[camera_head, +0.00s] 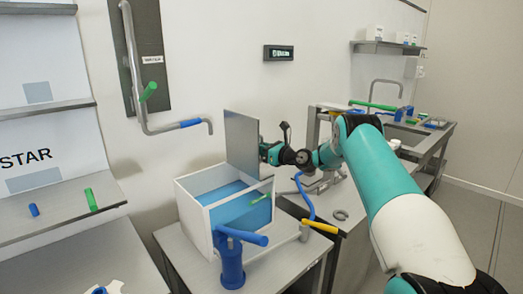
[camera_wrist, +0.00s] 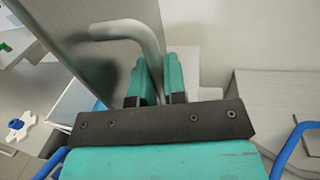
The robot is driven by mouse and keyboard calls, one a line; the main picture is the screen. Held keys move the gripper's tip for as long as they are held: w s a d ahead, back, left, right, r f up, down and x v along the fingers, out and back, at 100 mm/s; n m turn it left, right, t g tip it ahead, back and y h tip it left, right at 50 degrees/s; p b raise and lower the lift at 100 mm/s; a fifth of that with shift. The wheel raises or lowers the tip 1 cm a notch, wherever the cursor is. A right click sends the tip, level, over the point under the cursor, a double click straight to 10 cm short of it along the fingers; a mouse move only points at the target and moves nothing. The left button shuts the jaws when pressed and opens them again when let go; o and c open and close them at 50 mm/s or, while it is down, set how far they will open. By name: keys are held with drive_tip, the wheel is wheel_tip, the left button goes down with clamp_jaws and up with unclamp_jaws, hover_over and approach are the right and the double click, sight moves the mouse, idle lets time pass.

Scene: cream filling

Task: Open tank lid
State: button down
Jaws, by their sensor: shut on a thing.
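The tank (camera_head: 187,208) is a white open-topped box with blue contents, on a metal table. Its lid (camera_head: 241,140) is a flat grey plate that stands about upright above the tank's far right part. The opening below is uncovered. My gripper (camera_head: 266,152) is at the right face of the lid. In the wrist view my gripper (camera_wrist: 158,78) has its teal fingers shut on the curved grey lid handle (camera_wrist: 125,29). The lid (camera_wrist: 65,28) fills the upper left there. The far end of the handle between the fingers is partly hidden.
A blue pump-like fitting (camera_head: 231,265) stands at the tank's front. A blue handle (camera_head: 304,196) and yellow handle (camera_head: 320,225) lie right of the tank. A sink counter (camera_head: 437,140) stands behind my arm.

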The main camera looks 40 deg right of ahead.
drive_tip(key=c, duration=1.2)
unclamp_jaws()
drive_tip(key=shift+b+v, duration=2.6)
drive_tip(key=shift+v, duration=6.15)
